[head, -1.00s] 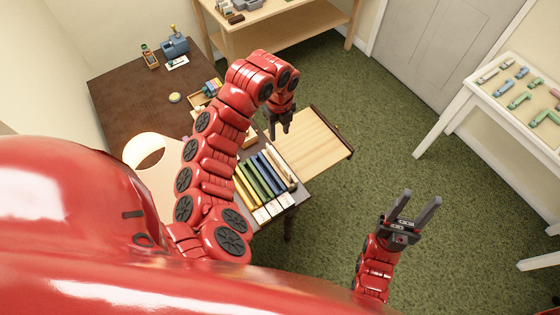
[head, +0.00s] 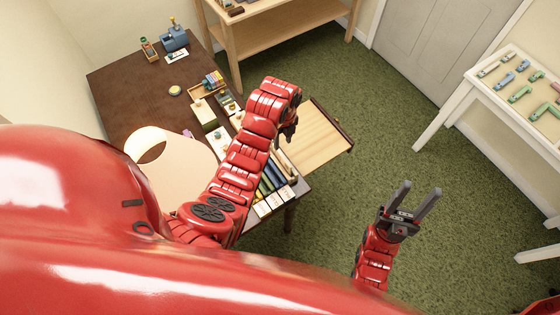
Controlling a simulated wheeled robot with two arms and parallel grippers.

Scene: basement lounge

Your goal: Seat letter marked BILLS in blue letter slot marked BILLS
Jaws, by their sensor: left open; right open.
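A letter rack with coloured slots (head: 266,188) stands at the near right corner of the dark desk. A blue slot (head: 275,176) shows in it, partly covered by my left arm. White labels (head: 275,199) line its front, too small to read. I cannot make out a letter marked BILLS. My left gripper (head: 288,136) hangs beyond the rack, by the pulled-out wooden drawer or board. Its fingers are small and partly hidden, with nothing seen in them. My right gripper (head: 416,198) is open and empty over the green carpet.
The dark desk (head: 125,95) holds a lampshade (head: 180,165), a tray of coloured items (head: 207,88), small boxes and a blue device (head: 173,39). A wooden shelf table (head: 285,38) stands behind, a white table (head: 470,88) at right.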

